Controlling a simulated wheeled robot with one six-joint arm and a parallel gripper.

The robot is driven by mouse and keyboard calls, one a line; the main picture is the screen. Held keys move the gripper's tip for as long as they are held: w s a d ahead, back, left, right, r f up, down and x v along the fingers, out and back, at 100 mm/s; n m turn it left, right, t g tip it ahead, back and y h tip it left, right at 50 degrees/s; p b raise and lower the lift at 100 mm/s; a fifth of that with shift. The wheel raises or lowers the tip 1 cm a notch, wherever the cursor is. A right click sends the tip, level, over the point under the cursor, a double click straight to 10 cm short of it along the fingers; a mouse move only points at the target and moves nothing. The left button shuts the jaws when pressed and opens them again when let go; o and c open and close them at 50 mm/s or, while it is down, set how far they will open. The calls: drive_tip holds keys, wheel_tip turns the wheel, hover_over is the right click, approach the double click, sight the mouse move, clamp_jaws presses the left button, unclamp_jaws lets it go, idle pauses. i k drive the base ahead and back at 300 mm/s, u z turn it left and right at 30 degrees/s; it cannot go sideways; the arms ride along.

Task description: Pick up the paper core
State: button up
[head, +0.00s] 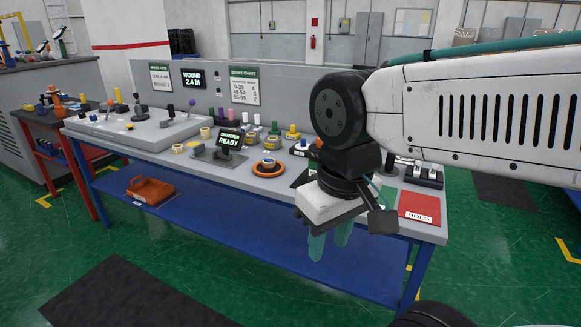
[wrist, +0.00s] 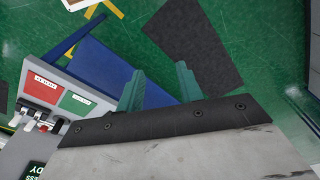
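My gripper (head: 330,246) hangs in front of the workbench's right part, pointing down past the front edge. Its two teal fingers are apart with nothing between them, as the wrist view also shows (wrist: 160,74). Small pale yellow ring-like pieces, one of them (head: 178,148), lie on the bench top left of the "READY" display; one may be the paper core, but they are too small to tell. A round orange piece with a pale ring (head: 268,164) sits nearer the bench's middle. My gripper is right of these and touches none. My arm hides part of the bench top.
The grey bench top (head: 240,176) holds several spools, a "READY" display (head: 230,139) and a machine at left. A red "HOLD" mat (head: 419,207) lies at the right end. An orange tray (head: 150,190) is on the blue lower shelf (head: 225,218).

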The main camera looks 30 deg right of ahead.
sight(269, 165)
drive_tip(key=z, duration=0.5)
drive_tip(key=i, duration=1)
drive_tip(key=z, duration=0.05)
drive_tip(key=k, duration=0.9)
drive_tip(key=u, duration=0.65)
drive_tip(key=i, duration=1.35)
drive_tip(key=z, duration=0.6)
